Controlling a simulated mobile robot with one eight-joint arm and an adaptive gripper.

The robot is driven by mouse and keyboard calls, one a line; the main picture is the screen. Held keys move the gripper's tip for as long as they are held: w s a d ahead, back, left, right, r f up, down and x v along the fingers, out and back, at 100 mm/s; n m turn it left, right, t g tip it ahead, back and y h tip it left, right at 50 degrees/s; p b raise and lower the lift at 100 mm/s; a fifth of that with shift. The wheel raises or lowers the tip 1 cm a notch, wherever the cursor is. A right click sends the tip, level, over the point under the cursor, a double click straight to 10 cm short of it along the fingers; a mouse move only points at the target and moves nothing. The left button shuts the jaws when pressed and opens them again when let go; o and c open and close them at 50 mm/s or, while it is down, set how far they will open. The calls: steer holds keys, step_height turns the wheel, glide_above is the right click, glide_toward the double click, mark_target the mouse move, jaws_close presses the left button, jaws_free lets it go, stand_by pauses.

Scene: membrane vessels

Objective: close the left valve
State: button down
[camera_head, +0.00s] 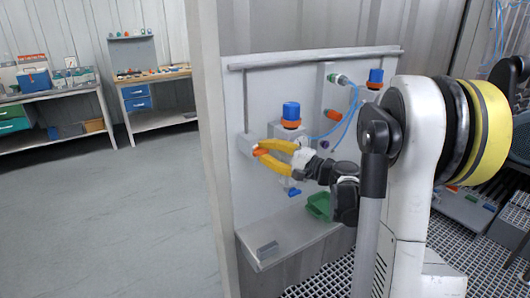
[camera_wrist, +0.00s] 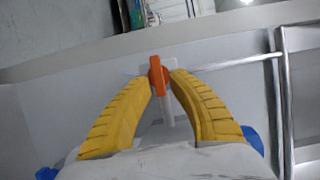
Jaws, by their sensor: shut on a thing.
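The left valve has an orange handle (camera_wrist: 156,64), which shows upright between my two yellow fingers in the wrist view. In the head view only a small orange part of the handle (camera_head: 258,152) shows at the fingertips, beside a light grey box (camera_head: 245,144) at the panel's left. My gripper (camera_wrist: 161,80) is shut on the handle, with one finger on each side. In the head view my gripper (camera_head: 262,148) reaches leftward across the panel. The fingers hide part of the handle and its mount.
The grey panel (camera_head: 262,95) carries a blue-capped vessel (camera_head: 291,111) close above my fingers, another blue cap (camera_head: 375,77), and thin blue tubes. A green tray (camera_head: 320,205) sits on the ledge (camera_head: 285,236) below. Open floor (camera_head: 110,215) lies left of the wall edge.

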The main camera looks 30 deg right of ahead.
steer(key=c, duration=1.5)
jaws_free()
steer(key=shift+w+a, duration=0.1)
steer(key=shift+w, duration=0.05)
steer(key=v, duration=1.2)
